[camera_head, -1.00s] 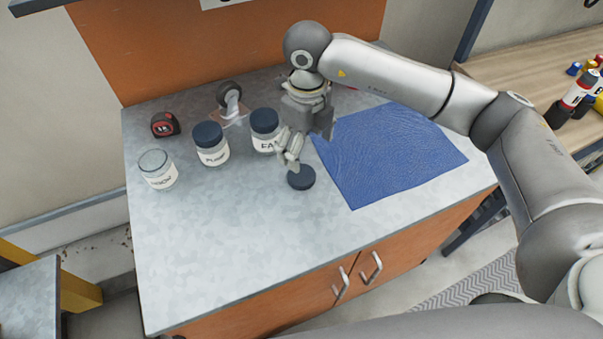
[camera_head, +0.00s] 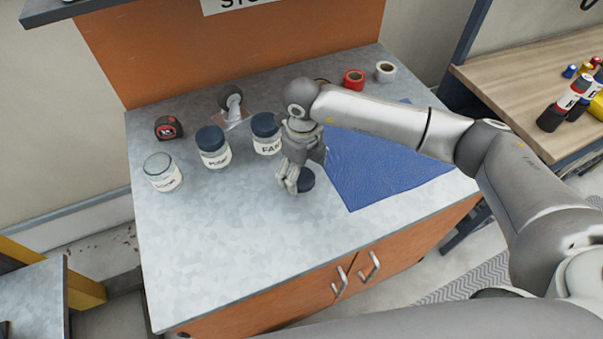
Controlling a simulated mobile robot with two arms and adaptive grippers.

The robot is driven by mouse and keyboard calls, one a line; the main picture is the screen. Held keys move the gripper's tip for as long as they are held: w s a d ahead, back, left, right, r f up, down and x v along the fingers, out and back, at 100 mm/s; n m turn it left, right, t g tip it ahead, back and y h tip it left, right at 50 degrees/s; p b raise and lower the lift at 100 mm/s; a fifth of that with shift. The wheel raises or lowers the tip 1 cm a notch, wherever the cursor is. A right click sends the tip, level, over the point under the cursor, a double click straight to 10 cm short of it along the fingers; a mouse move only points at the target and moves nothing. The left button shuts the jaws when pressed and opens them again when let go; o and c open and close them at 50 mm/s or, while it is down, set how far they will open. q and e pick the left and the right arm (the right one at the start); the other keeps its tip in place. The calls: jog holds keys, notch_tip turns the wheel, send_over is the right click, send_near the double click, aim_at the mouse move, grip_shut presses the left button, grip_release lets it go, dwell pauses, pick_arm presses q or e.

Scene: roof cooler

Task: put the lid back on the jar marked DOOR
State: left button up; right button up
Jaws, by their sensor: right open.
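The open jar marked DOOR (camera_head: 163,173) stands at the left of the metal worktop, clear glass with a white label and no lid on it. A dark blue lid (camera_head: 306,180) lies on the worktop near the middle. My right gripper (camera_head: 293,186) is low over the worktop at the lid's left side, fingers apart and pointing down. The fingers hide part of the lid, and I cannot tell whether they touch it. My left gripper is not in view.
A tape measure (camera_head: 168,127), a caster wheel (camera_head: 231,101), a blue cloth (camera_head: 375,180), red tape (camera_head: 353,80) and white tape (camera_head: 385,71) lie around. The front worktop is clear.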

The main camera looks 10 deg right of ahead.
jog(key=shift+f, duration=1.05)
jog(key=c, duration=0.7)
